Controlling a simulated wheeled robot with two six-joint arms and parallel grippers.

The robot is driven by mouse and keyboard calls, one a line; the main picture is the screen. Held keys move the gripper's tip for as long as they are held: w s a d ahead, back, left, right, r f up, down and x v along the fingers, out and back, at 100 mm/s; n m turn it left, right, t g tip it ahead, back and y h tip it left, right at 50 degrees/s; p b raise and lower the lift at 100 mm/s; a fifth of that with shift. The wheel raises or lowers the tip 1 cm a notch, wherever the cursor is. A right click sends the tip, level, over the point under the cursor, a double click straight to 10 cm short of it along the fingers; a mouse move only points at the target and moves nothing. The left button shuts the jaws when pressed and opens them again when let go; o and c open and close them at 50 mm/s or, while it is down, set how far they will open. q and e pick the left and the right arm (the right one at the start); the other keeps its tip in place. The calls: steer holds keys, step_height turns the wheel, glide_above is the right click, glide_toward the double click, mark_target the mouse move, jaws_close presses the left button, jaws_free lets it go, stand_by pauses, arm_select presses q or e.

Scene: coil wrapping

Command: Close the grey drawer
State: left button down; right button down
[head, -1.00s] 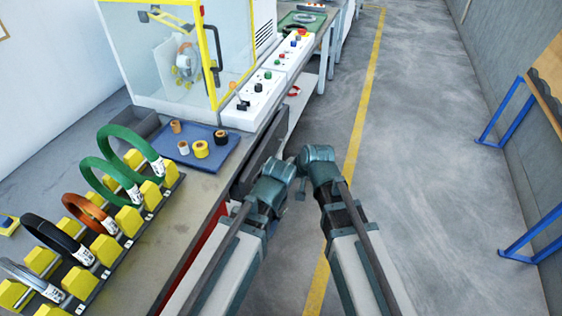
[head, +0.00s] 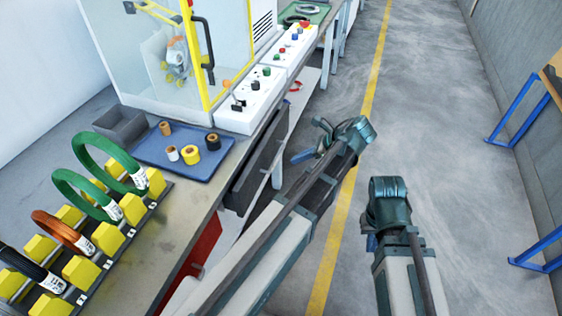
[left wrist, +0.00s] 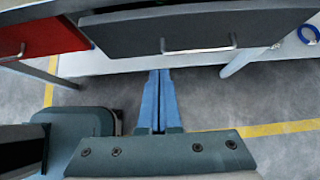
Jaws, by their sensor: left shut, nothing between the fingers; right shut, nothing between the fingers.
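The grey drawer (head: 256,163) is under the workbench's right edge, and its front stands out past the bench edge. In the left wrist view the grey drawer (left wrist: 190,30) spans the top, with a metal bar handle on its front. My left gripper (head: 301,156) is to the right of the drawer front in the head view, apart from it. In the left wrist view its blue fingers (left wrist: 158,76) are together and empty, just below the handle. My right gripper (head: 371,243) is lower right over the floor; its fingers are mostly hidden by the wrist.
A red drawer (head: 203,246) is beside the grey one, nearer me; it also shows in the left wrist view (left wrist: 35,36). The workbench (head: 185,210) carries a coil rack, a blue tray (head: 205,170) with tape rolls, and a machine.

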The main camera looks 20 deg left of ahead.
mark_target(258, 158)
arm_select(q)
steer(key=shift+a+r+b+x, duration=0.35)
steer(key=shift+b+x, duration=0.75)
steer(key=shift+x, duration=1)
steer(key=shift+a+r+b+x, duration=0.35)
steer(key=shift+b+x, duration=0.8)
steer(key=shift+x, duration=0.95)
steer(key=shift+a+r+b+x, duration=0.35)
steer(key=shift+b+x, duration=0.75)
steer(key=shift+x, duration=1.05)
steer(key=shift+s, duration=0.15)
steer(key=a, duration=0.5)
steer(key=shift+s, duration=0.15)
steer(key=shift+d, duration=0.15)
